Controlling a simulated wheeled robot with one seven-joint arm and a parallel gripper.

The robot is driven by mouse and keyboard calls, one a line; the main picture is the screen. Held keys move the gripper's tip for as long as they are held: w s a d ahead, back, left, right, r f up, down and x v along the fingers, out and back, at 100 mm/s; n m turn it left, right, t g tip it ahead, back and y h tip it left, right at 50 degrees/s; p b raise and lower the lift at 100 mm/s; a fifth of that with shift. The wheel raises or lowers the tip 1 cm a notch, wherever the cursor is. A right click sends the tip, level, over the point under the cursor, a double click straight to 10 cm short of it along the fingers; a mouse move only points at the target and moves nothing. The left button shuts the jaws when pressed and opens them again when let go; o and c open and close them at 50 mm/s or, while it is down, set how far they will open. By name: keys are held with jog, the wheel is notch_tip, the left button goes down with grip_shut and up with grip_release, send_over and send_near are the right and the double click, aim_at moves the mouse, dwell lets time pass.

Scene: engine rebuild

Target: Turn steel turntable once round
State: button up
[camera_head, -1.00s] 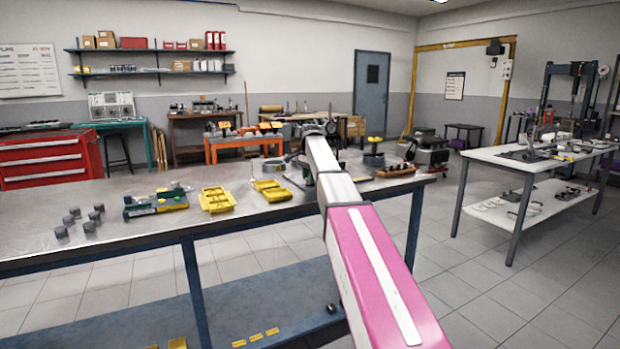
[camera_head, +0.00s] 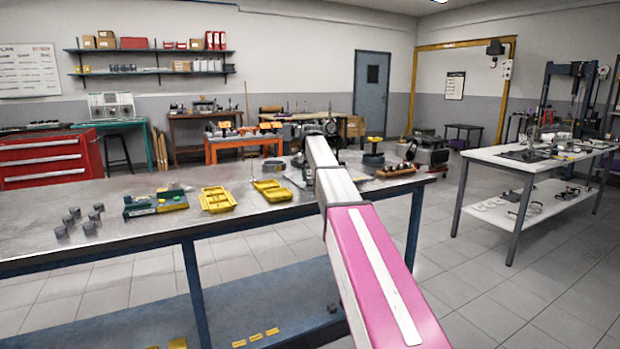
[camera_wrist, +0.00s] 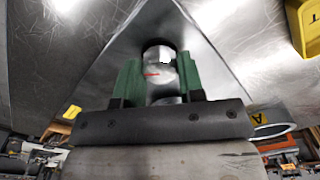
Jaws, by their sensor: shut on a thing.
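In the wrist view my gripper (camera_wrist: 158,75), with green fingers, is shut on a round steel knob (camera_wrist: 158,66) that carries a short red mark. The knob stands between the two fingers. Around and beyond it lies a grey steel surface (camera_wrist: 160,25) with straight slanting edges, which looks like the turntable's top; its full outline is hidden by my gripper. In the head view my arm covers most of the spot where the gripper works, so I cannot clearly make out the turntable there.
The steel workbench (camera_head: 150,215) holds an open yellow case (camera_head: 217,199), a second yellow case (camera_head: 271,190), a green unit (camera_head: 155,203) and several small grey cylinders. A pale ring (camera_wrist: 272,130) and a yellow block (camera_wrist: 306,25) lie near my gripper. A white table (camera_head: 500,155) stands right.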

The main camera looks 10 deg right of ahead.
aim_at(310, 178)
jog(key=n, duration=1)
jog(key=shift+n, duration=2.3)
jog(key=o, duration=0.9)
notch_tip(310, 178, up, 11)
jog(key=shift+f, duration=0.1)
